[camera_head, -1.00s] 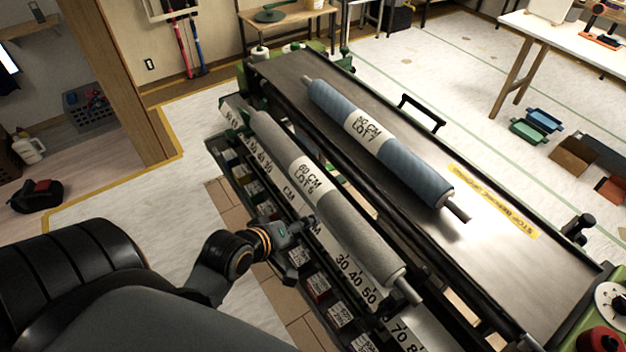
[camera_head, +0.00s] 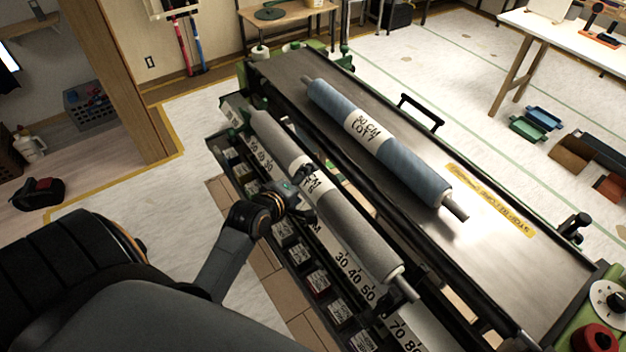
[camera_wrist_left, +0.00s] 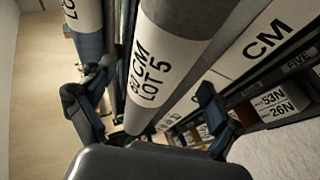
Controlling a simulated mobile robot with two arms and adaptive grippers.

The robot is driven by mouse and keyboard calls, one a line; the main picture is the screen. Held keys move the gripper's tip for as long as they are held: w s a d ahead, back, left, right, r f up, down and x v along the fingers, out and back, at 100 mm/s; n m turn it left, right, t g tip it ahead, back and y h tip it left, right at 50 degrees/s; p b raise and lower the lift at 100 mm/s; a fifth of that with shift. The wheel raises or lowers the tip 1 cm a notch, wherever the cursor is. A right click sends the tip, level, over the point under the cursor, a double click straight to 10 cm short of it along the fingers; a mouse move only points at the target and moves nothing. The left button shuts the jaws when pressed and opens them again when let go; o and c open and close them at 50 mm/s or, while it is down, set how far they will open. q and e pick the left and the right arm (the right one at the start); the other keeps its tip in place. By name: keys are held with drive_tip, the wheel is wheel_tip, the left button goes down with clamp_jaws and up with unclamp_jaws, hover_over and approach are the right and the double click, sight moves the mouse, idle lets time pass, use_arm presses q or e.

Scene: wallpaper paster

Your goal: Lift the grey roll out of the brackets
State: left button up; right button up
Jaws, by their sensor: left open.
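The grey roll (camera_head: 352,234) with a white label lies along the front of the machine, its pale end shaft (camera_head: 404,287) at the lower right. It looks seated in its brackets, which are mostly hidden. My left gripper (camera_head: 305,186) is open over the roll's label and hides part of it. In the left wrist view, the roll's white label (camera_wrist_left: 158,78) shows between my left gripper's (camera_wrist_left: 148,103) two spread fingers, one on each side. I cannot tell whether they touch it. My right gripper is not in view.
A blue roll (camera_head: 400,165) lies on the machine's metal table (camera_head: 500,240), behind the grey roll. A number scale (camera_head: 352,268) and a row of small labelled bins (camera_head: 317,282) run along the front. A black handle (camera_head: 421,110) stands at the table's far edge.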

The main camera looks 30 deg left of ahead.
sight(312, 177)
use_arm(q)
drive_tip(key=x, duration=0.4)
drive_tip(key=shift+w+p, duration=0.2)
drive_tip(key=shift+p, duration=0.1)
drive_tip(key=shift+s, duration=0.1)
drive_tip(key=shift+c, duration=0.2)
drive_tip(key=c, duration=1.8)
drive_tip(key=shift+w+r, duration=0.2)
drive_tip(key=shift+r, duration=0.05)
clamp_jaws()
